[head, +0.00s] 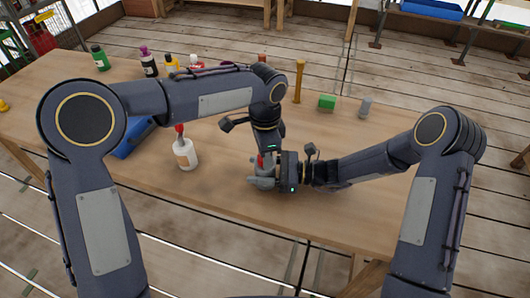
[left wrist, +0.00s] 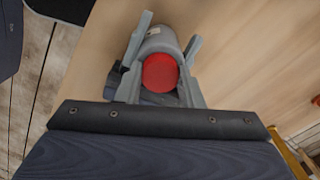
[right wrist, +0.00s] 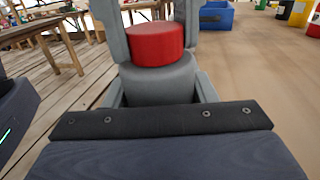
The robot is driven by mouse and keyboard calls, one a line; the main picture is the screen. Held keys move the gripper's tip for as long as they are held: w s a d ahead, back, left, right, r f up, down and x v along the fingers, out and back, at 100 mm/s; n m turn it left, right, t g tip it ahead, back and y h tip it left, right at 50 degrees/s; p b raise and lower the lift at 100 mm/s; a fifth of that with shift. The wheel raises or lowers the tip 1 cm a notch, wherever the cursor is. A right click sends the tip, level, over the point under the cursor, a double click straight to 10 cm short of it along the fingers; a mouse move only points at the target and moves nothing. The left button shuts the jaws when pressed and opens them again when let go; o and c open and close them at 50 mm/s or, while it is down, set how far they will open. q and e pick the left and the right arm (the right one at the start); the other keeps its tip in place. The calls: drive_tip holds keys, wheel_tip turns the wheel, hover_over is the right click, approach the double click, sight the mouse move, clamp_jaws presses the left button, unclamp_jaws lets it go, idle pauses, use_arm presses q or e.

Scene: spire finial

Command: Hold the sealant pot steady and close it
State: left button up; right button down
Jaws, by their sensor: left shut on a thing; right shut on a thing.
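The sealant pot is a grey round body (right wrist: 158,82) with a red lid (right wrist: 157,44) on top. It stands upright near the table's front edge and is mostly hidden by my grippers in the head view. My right gripper (head: 264,183) comes in from the right and is shut around the grey body. My left gripper (left wrist: 163,62) comes down from above and is shut on the red lid, which also shows in the left wrist view (left wrist: 160,72). I cannot tell how tightly the lid sits on the pot.
A white bottle with a red nozzle (head: 186,153) stands left of the pot. A blue bin (head: 132,138) is behind my left arm. Several bottles line the back edge, with a yellow post (head: 299,82), green block (head: 327,102) and grey cylinder (head: 366,107) farther right. The front right tabletop is clear.

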use_arm(q)
drive_tip(key=m, duration=0.4)
drive_tip(key=o, duration=1.1)
drive_tip(key=shift+r, duration=2.3)
drive_tip(key=shift+c, duration=0.6)
